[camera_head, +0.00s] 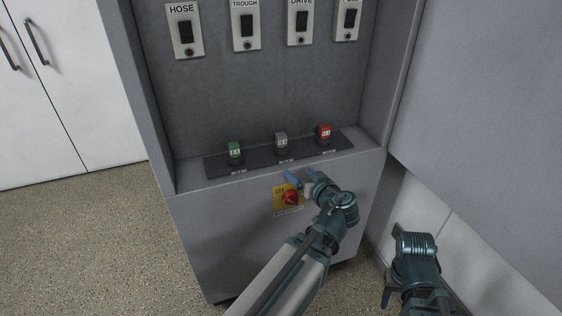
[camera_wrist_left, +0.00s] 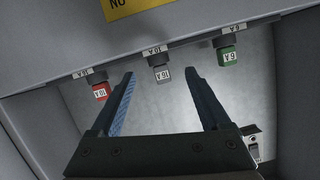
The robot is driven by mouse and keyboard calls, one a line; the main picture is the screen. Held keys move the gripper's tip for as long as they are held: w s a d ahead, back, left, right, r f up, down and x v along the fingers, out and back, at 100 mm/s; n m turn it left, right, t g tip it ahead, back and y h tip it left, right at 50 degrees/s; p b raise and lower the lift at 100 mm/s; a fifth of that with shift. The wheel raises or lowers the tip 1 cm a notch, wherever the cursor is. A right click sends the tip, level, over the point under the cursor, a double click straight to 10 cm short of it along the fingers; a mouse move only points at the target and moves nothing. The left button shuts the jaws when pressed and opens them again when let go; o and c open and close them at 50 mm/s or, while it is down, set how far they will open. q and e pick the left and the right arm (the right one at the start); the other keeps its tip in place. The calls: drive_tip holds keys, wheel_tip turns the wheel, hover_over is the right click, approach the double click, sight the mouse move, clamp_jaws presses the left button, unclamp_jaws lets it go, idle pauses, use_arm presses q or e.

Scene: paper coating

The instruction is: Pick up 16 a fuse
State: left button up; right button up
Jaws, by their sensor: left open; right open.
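Three fuses stand in a row on a dark strip (camera_head: 215,167) on the cabinet ledge: a green one (camera_head: 235,150), a grey one (camera_head: 281,140) and a red one (camera_head: 324,132). In the left wrist view the picture is turned, with red (camera_wrist_left: 101,92) left, grey (camera_wrist_left: 162,73) in the middle and green (camera_wrist_left: 228,56) right. My right gripper (camera_head: 388,297) is low at the right, partly hidden.
A red knob (camera_head: 291,197) on a yellow plate (camera_head: 279,202) sits on the cabinet front close to my left gripper. Switches, including HOSE (camera_head: 186,32) and TROUGH (camera_head: 245,29), are on the panel above. Cabinet side walls bound the ledge. Speckled floor (camera_head: 90,250) is free at left.

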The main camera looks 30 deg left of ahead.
sight(283, 140)
use_arm(q)
drive_tip(key=w+a+t+b, duration=0.1)
drive_tip(key=w+a, duration=0.1)
drive_tip(key=a, duration=0.1)
drive_tip(key=w+a+r+n+t+y+b, duration=0.1)
drive_tip(key=w+a, duration=0.2)
drive_tip(key=w+a+t+y+b, duration=0.1)
drive_tip(key=w+a, duration=0.2)
drive_tip(key=shift+a+r+n, duration=0.1)
drive_tip(key=shift+r+n, duration=0.2)
drive_tip(key=shift+r, duration=0.05)
use_arm(e)
wheel_tip(283, 140, down, 5)
drive_tip(key=shift+r, duration=0.1)
use_arm(q)
drive_tip(key=x, duration=0.5)
drive_tip(key=shift+a, duration=0.1)
drive_tip(key=shift+c, duration=0.3)
clamp_jaws()
drive_tip(key=shift+r, duration=0.1)
use_arm(e)
drive_tip(key=shift+r, duration=0.1)
